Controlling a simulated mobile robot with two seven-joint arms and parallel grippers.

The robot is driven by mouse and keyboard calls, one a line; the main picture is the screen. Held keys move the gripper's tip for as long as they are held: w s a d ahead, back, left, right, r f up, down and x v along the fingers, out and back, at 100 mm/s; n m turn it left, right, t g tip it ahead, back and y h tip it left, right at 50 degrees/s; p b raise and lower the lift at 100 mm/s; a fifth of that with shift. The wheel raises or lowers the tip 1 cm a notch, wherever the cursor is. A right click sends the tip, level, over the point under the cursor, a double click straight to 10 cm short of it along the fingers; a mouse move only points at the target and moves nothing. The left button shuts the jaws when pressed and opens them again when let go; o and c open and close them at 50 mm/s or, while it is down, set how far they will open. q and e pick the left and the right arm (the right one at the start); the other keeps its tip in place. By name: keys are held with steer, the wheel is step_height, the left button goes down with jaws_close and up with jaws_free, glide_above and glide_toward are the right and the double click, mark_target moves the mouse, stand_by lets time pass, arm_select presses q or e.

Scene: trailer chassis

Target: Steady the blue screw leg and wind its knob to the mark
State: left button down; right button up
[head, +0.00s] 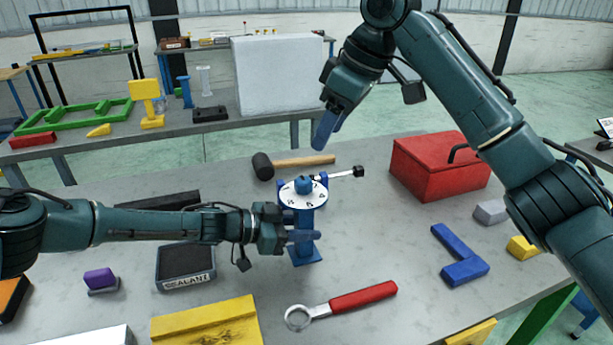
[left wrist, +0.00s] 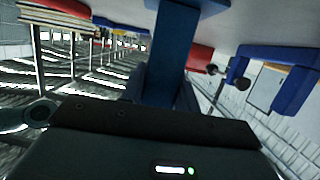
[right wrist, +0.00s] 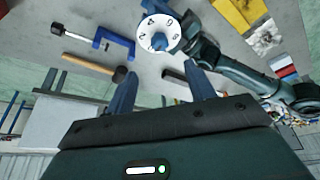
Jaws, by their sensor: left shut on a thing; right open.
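The blue screw leg (head: 306,250) stands upright on the grey bench, with a white numbered dial (head: 316,194) and a blue knob (head: 303,184) on top. The dial (right wrist: 158,22) and knob (right wrist: 158,42) also show in the right wrist view. My left gripper (head: 303,236) comes in from the left and is shut on the leg's post below the dial. The blue post (left wrist: 174,50) fills the middle of the left wrist view. My right gripper (head: 326,130) is open and empty above the knob, fingers pointing down. The dial's mark is too small to tell.
A mallet (head: 263,166) and a blue clamp (right wrist: 117,42) lie behind the leg. A red toolbox (head: 430,172) stands to the right, near a blue L-shaped bracket (head: 462,268). A red-handled wrench (head: 365,297) lies in front. A sealant tray (head: 185,266) is at left.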

mark_target(305, 180)
steer(key=x, duration=1.2)
steer(key=c, duration=1)
